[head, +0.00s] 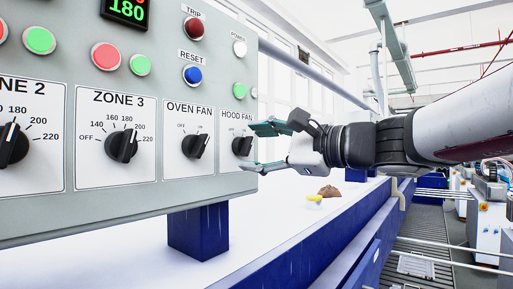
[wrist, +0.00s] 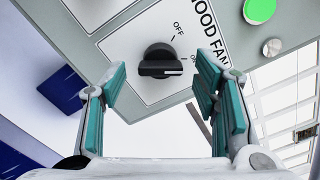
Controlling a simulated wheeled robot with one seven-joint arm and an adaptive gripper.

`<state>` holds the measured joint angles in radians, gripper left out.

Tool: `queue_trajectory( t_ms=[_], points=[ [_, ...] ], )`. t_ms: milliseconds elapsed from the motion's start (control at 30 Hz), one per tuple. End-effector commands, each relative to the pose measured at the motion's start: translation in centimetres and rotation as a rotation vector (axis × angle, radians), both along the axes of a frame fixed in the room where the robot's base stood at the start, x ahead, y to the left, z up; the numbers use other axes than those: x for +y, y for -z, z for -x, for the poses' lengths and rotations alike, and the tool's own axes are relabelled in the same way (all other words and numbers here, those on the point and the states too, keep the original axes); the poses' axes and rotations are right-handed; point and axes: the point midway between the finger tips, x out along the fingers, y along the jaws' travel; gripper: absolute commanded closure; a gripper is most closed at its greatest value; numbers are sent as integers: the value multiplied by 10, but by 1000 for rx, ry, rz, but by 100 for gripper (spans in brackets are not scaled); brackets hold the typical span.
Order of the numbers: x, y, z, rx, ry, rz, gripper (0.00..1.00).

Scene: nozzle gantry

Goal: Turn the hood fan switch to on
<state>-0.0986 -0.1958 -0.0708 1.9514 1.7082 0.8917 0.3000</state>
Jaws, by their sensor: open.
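The hood fan switch (head: 242,146) is a black rotary knob on a white plate at the panel's right end. In the wrist view the knob (wrist: 160,62) shows a white pointer mark on its right part, on the side of the ON label and turned away from OFF. The ON label is partly hidden by a finger. My gripper (head: 260,147) is open just in front of the panel, with its teal fingers above and below the knob in the head view. In the wrist view my gripper (wrist: 160,78) has a finger on either side of the knob, with visible gaps.
The oven fan switch (head: 198,146) and the zone 3 dial (head: 122,145) are to the left. A blue button (head: 193,75), a red button (head: 194,28) and a green button (head: 238,91) are nearby. A yellow item (head: 314,197) lies on the white surface below.

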Motion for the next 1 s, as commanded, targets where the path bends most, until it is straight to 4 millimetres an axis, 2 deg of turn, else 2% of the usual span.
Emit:
queue_trajectory(
  t_ms=[300,500,700,1000],
  points=[
    [-50,0,38,-1,5,0,44],
    [-75,0,58,0,4,-1,44],
    [-86,1,67,2,2,0,44],
    [-87,1,67,2,2,0,44]
  ],
)
